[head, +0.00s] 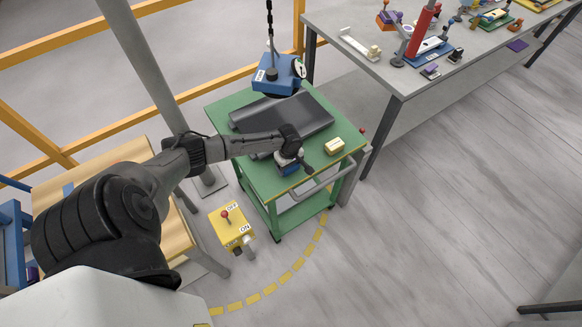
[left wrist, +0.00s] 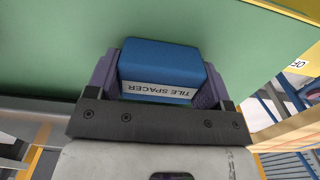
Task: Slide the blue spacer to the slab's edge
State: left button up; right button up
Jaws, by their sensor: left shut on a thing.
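The blue spacer (head: 287,168) sits low at the near side of the green cart top (head: 262,180), below the dark grey slab (head: 305,118). In the left wrist view the spacer (left wrist: 160,65), labelled "TILE SPACER", lies between two purple finger pads. My left gripper (head: 291,155) is shut on it from above and hides part of it in the head view. In the left wrist view green surface lies behind the spacer; I cannot tell whether the spacer touches it. My right gripper is not in view.
A cream block (head: 334,146) lies on the cart right of my gripper. A blue hoist unit (head: 279,74) hangs at the cart's far side. A yellow switch box (head: 231,226) stands below left. A grey workbench (head: 395,75) with several tools is at upper right.

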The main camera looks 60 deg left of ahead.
pick_arm(q)
jog(key=shift+s+a, duration=0.15)
jog(key=shift+a, duration=2.35)
jog(key=o, duration=0.9)
jog(key=shift+s, duration=0.1)
jog(key=shift+o, duration=0.2)
notch_tip(320, 180, up, 14)
jog(key=p, duration=0.3)
